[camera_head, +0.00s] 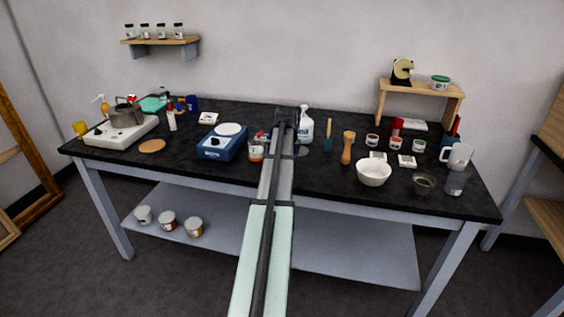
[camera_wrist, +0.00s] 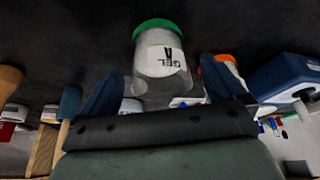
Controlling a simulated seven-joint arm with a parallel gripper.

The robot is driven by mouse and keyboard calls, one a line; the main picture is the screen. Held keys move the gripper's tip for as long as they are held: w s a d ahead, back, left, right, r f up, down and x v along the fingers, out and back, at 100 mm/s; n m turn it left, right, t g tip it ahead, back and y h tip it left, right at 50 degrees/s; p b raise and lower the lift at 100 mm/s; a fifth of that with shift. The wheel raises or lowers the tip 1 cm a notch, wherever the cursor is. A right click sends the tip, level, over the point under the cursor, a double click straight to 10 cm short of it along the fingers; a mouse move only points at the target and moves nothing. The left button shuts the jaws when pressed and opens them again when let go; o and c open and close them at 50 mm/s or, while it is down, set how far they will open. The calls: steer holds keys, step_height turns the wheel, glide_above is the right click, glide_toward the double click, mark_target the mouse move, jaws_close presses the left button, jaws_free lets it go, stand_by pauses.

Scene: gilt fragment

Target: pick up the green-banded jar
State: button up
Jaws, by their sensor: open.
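The green-banded jar (camera_wrist: 160,58) shows in the wrist view, which is upside down. It is a clear jar with a white label marked "GEL" and a green band at its base, and it stands on the black bench top. My gripper (camera_wrist: 161,72) is open, with one blue finger towards each side of the jar in that view. I cannot tell how far the fingers reach along it. In the head view my gripper (camera_head: 286,116) is over the middle of the bench, and my arm seems to hide the jar.
An orange-banded jar (camera_head: 256,151) is close beside, also in the wrist view (camera_wrist: 222,62). A blue device with a white round top (camera_head: 222,143) stands further left. A spray bottle (camera_head: 306,126) is just right of my gripper. A wooden pestle-like tool (camera_head: 347,148) and white bowl (camera_head: 374,173) are further right.

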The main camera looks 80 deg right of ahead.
steer(key=x, duration=0.4)
steer(key=shift+w+d, duration=0.15)
steer(key=shift+d, duration=0.15)
steer(key=c, duration=1.2)
